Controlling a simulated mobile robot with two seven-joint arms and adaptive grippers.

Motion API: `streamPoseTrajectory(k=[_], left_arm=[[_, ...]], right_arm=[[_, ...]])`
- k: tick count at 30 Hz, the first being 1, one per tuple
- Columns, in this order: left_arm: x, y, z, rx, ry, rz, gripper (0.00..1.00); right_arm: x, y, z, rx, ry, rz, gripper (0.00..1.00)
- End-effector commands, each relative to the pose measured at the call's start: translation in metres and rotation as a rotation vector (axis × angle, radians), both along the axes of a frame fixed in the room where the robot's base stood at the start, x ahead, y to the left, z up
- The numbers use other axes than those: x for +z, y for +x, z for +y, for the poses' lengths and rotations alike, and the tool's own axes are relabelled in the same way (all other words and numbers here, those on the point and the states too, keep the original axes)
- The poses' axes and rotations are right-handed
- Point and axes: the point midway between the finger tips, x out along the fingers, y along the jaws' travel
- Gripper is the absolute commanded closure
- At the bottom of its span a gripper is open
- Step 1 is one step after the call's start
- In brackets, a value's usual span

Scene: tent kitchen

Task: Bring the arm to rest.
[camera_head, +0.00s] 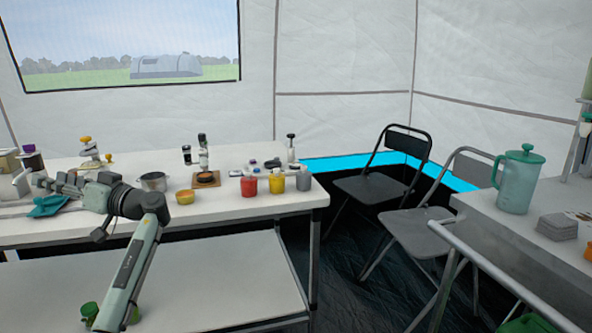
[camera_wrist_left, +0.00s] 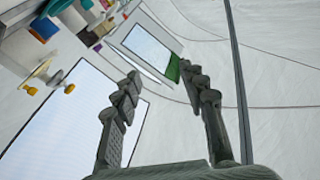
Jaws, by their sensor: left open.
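My left arm (camera_head: 137,262) rises from the bottom of the head view and bends left at the wrist. My left gripper (camera_head: 42,182) points left over the left part of the white table. In the left wrist view my left gripper (camera_wrist_left: 158,84) has its two dark fingers spread apart with nothing between them. Behind them are the tent wall and windows, tilted in that view. My right gripper is in neither view.
The white table (camera_head: 262,205) holds a pot (camera_head: 152,181), an orange bowl (camera_head: 185,197), a red jar (camera_head: 249,186), a yellow jar (camera_head: 276,185) and a teal cloth (camera_head: 48,206). Folding chairs (camera_head: 375,187) stand right. A green pitcher (camera_head: 517,182) stands on the right-hand table.

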Motion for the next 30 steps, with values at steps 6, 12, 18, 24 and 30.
streamPoseTrajectory(k=[6, 12, 18, 24, 30], left_arm=[[-0.021, -0.054, 0.051, 0.058, 0.153, 0.088, 0.58], [-0.069, -0.038, 0.062, -0.016, -0.018, 0.226, 0.58], [-0.13, -0.011, 0.057, -0.151, -0.237, 0.397, 0.58], [-0.199, 0.018, 0.025, -0.372, -0.464, 0.583, 0.58], [-0.252, 0.042, -0.032, -0.652, -0.647, 0.734, 0.58]], right_arm=[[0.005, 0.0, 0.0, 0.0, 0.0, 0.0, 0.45], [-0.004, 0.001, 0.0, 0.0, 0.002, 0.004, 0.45], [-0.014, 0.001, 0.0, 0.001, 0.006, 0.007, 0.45], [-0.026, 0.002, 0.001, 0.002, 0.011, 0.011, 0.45], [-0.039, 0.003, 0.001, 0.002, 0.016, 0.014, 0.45]])
